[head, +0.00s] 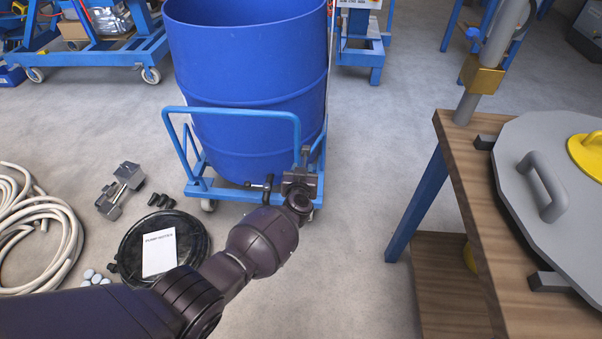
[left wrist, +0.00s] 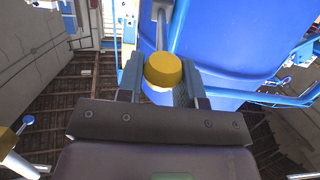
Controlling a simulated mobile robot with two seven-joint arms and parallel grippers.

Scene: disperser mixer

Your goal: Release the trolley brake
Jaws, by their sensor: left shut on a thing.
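A blue trolley (head: 215,110) with a handle frame carries a large blue drum (head: 250,100). My left arm reaches to the trolley's near right corner, where my left gripper (head: 300,172) sits low beside the frame. In the left wrist view my left gripper (left wrist: 163,78) has its two fingers on either side of a yellow knob (left wrist: 163,68) and is shut on it. The knob is at the end of a grey brake lever (left wrist: 160,30) that runs up towards the trolley. In the head view my wrist hides the knob and lever. My right gripper is not in view.
A wooden-topped table (head: 465,180) with a grey lid (head: 535,190) stands at the right. On the floor at the left are a coiled hose (head: 68,232), a metal fitting (head: 120,190) and a black round tray (head: 195,240) with a paper. Floor between trolley and table is clear.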

